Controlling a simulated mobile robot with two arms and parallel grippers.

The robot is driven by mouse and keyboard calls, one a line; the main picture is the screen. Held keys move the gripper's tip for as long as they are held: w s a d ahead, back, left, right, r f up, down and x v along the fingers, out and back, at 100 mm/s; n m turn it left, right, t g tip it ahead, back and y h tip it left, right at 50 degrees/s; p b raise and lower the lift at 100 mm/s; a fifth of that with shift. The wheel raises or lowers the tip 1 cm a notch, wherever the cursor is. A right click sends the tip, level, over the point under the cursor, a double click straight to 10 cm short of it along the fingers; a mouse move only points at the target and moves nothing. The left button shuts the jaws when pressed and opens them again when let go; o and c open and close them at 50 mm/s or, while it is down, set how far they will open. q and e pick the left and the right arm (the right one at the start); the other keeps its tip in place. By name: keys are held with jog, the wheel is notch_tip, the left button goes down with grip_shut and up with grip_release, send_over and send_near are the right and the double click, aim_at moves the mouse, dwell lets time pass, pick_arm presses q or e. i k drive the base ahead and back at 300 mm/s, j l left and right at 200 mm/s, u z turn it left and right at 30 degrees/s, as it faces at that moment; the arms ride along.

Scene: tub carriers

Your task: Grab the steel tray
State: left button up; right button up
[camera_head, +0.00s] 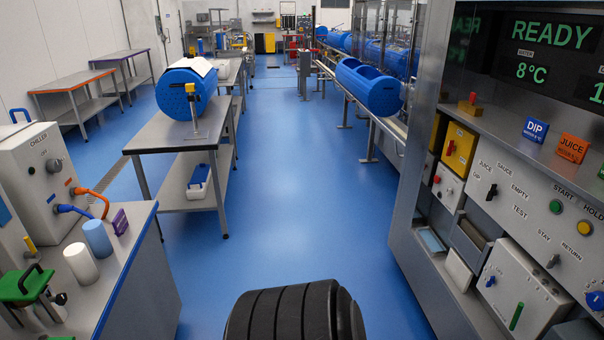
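I cannot single out a steel tray for sure. In the lower part of the machine on the right there is a small flat tray-like piece (431,240) with a pale blue-grey face. Beside it sits a dark grey open bin (470,238), and a white piece (458,269) lies below that. Neither of my grippers is in view, so nothing shows as held.
A machine panel (540,190) with a READY display fills the right. On the left, a bench (135,265) carries a chiller box (45,180), a white cylinder (80,263) and a blue cylinder (97,238). A steel table (165,135) bears a blue tub (175,95). The blue floor (295,200) between is clear.

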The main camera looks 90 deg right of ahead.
aim_at(432, 244)
jog(key=l+z, duration=0.1)
jog(key=z, duration=4.2)
jog(key=i+j+z, duration=0.6)
jog(key=j+z, duration=0.2)
jog(key=i+j+z, duration=0.25)
jog(key=j, duration=0.25)
jog(key=i+j, duration=0.1)
jog(key=j, duration=0.35)
jog(key=i+j, duration=0.1)
jog(key=j, duration=0.3)
jog(key=i+j, duration=0.15)
jog(key=j, duration=0.3)
jog(key=i+j+z, duration=0.1)
jog(key=j, duration=0.3)
jog(key=i+j, duration=0.1)
jog(key=j, duration=0.35)
